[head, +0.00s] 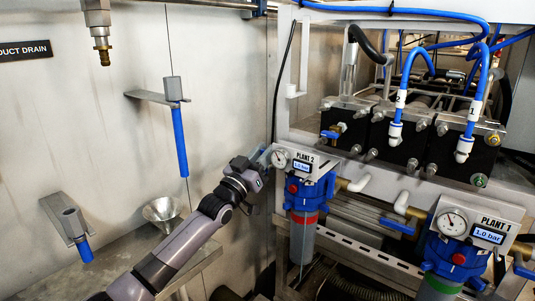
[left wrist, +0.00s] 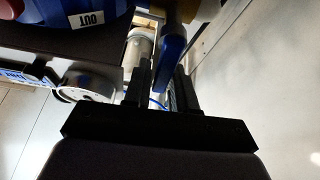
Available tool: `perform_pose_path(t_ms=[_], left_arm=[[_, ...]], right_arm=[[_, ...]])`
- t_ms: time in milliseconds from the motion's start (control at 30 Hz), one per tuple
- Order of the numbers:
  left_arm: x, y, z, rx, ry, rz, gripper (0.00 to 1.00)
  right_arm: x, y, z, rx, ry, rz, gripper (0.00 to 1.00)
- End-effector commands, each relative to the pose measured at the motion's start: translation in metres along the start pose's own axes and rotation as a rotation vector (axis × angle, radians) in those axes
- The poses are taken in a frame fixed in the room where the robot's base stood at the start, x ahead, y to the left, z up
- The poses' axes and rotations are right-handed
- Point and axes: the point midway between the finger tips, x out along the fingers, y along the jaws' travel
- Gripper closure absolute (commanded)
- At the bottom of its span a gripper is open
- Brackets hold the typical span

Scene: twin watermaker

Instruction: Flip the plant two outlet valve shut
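The plant two filter unit (head: 312,190) has a blue head, a gauge and a "PLANT 2" plate reading 1.0 bar. My left gripper (head: 262,160) is at its left side, in front of the gauge's left edge. In the left wrist view a blue valve lever (left wrist: 172,55) reaches down between the two dark fingers of the gripper (left wrist: 165,80). The fingers stand apart, and no firm grip on the lever shows. An upside-down "OUT" label (left wrist: 90,18) is on the blue head beside it. The valve body is mostly hidden in the head view. My right gripper is not in view.
The plant one unit (head: 468,235) stands at lower right, with a blue-handled valve (head: 397,227) between the units. A steel funnel (head: 163,211) and blue-tipped wall brackets (head: 180,140) are on the left. The metal frame (head: 281,100) rises close behind my left gripper.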

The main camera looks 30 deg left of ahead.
Motion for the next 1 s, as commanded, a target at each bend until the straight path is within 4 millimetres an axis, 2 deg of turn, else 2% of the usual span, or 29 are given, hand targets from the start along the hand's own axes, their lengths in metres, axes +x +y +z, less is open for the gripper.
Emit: perform_pose_path(t_ms=[233,567,633,667,1000], left_arm=[[0.015,0.0,0.0,0.0,-0.001,0.0,0.74],[0.017,0.0,0.0,0.0,-0.002,0.0,0.74],[0.017,0.0,0.0,0.0,-0.002,0.0,0.94],[0.017,0.0,0.0,0.0,-0.001,0.0,1.0],[0.017,0.006,0.001,0.092,-0.001,0.039,1.0]], right_arm=[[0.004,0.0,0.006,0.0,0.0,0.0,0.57],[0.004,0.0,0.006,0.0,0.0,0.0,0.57],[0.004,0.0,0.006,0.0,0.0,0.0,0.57],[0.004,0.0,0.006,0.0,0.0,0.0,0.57],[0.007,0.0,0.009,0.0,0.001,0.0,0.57]])
